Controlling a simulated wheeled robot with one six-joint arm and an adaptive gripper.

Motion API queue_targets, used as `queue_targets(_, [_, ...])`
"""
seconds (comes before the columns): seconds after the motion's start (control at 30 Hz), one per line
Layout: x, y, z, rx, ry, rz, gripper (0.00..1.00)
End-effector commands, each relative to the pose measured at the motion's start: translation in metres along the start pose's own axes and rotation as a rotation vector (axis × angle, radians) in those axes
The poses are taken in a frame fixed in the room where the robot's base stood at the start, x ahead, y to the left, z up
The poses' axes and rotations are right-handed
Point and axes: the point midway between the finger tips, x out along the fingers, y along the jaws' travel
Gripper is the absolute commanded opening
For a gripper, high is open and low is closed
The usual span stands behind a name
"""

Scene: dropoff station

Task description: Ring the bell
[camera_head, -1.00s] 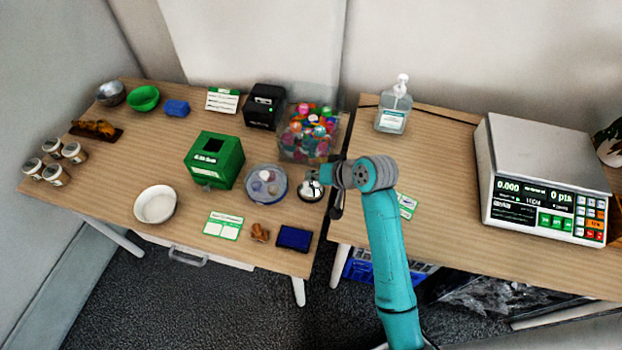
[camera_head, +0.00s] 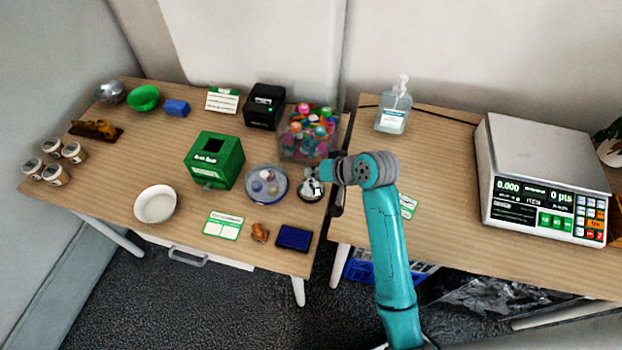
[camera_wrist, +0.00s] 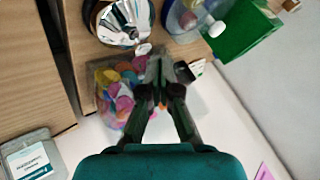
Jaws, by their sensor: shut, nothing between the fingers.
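The silver bell (camera_head: 311,191) sits on the left table near its right edge, beside a round clear-lidded container. In the wrist view, a shiny domed object on a dark round base, which looks like the bell (camera_wrist: 122,22), is at the upper left. My gripper (camera_wrist: 158,62) is shut and empty in the wrist view, its fingers pointing up the picture. In the head view my gripper (camera_head: 322,174) is small and partly hidden by my wrist, close to the bell. I cannot tell whether it touches the bell.
A clear bin of colourful caps (camera_head: 306,138) stands just behind the bell. The round container (camera_head: 267,184) is close on its left, with a green box (camera_head: 214,160) beyond. A blue pad (camera_head: 294,238) lies in front. A scale (camera_head: 540,180) stands on the right table.

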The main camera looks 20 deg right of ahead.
Motion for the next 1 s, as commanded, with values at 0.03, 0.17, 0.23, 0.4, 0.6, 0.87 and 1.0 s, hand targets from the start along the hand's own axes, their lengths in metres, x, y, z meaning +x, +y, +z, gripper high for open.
queue_targets(0.03, [-0.001,-0.001,-0.001,0.0,0.0,0.0,0.0])
queue_targets(0.17, [-0.001,-0.001,-0.001,0.0,0.0,0.0,0.0])
queue_targets(0.23, [-0.001,-0.001,-0.001,0.0,0.0,0.0,0.0])
queue_targets(0.4, [-0.003,-0.003,-0.003,-0.001,0.001,0.0,0.0])
queue_targets(0.6, [-0.015,-0.011,-0.011,-0.002,0.002,0.0,0.0])
queue_targets(0.87, [-0.03,-0.022,-0.022,-0.002,0.002,0.0,0.0])
queue_targets(1.0, [-0.035,-0.025,-0.026,0.0,0.001,0.0,0.0])
